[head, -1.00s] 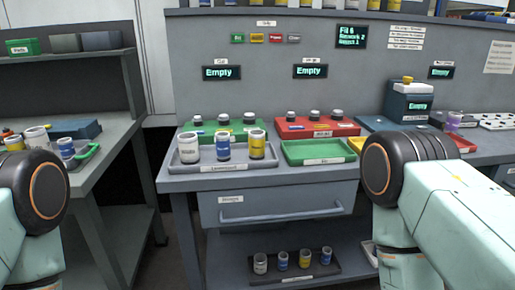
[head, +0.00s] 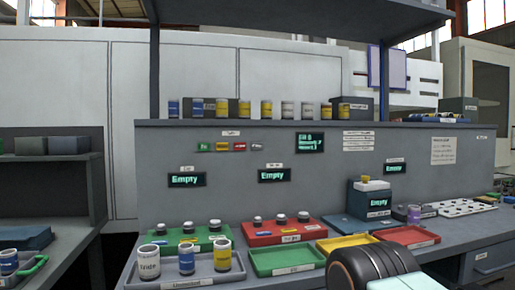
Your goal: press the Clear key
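A row of small keys is on the grey back panel, under a small white label: a green key (head: 204,147), a brownish key (head: 223,147), a red key (head: 240,146) and a grey key (head: 257,147). Their lettering is too small to read, so I cannot tell for certain which is the Clear key. A dark display (head: 309,142) with green text is to the right of the keys. Neither gripper is in view. Only part of my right arm shows at the bottom right, well below and to the right of the keys.
Displays reading Empty (head: 187,180) hang below the keys. On the bench, a grey tray (head: 205,279) holds several jars, and green and red trays (head: 263,240) hold dark-capped items. An empty green tray (head: 286,273) is in front. A shelf with jars runs above the panel.

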